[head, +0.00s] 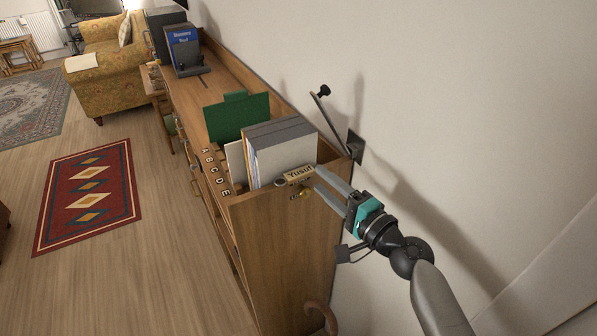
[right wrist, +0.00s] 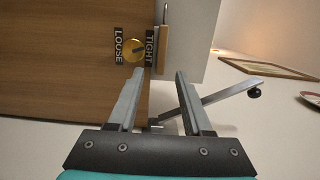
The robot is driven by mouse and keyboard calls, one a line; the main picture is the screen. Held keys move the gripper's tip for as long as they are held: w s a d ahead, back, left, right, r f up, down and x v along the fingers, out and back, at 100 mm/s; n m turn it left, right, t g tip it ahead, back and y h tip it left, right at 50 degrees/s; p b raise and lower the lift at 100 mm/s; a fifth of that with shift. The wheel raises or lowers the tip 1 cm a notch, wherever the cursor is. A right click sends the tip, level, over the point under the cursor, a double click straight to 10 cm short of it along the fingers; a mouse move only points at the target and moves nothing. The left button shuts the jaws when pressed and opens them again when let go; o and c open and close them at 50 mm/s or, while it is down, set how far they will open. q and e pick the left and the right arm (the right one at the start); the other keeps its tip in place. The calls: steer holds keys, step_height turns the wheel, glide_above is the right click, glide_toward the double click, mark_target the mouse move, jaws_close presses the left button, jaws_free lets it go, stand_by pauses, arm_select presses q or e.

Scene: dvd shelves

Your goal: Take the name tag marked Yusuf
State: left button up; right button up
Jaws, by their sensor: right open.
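The name tag marked Yusuf (head: 298,175) is a small light wooden plate with dark letters. In the head view it sits at the top edge of the near end of the wooden cabinet (head: 275,245). My right gripper (head: 318,180) is open, its fingertips close to the tag's right end. In the right wrist view a thin wooden piece (right wrist: 161,48), apparently the tag seen nearly edge-on, lies ahead of and between the open fingers (right wrist: 158,76). I cannot tell whether the fingers touch it. My left gripper is not in view.
A brass knob (right wrist: 134,50) between labels LOOSE and TIGHT is on the cabinet end beside the tag. Grey sleeves (head: 283,150) and a green divider (head: 237,117) stand in the cabinet. A lever (head: 330,115) juts from the wall behind. Floor is open at left.

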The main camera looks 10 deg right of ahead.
steer(key=shift+x, duration=1.05)
jaws_close()
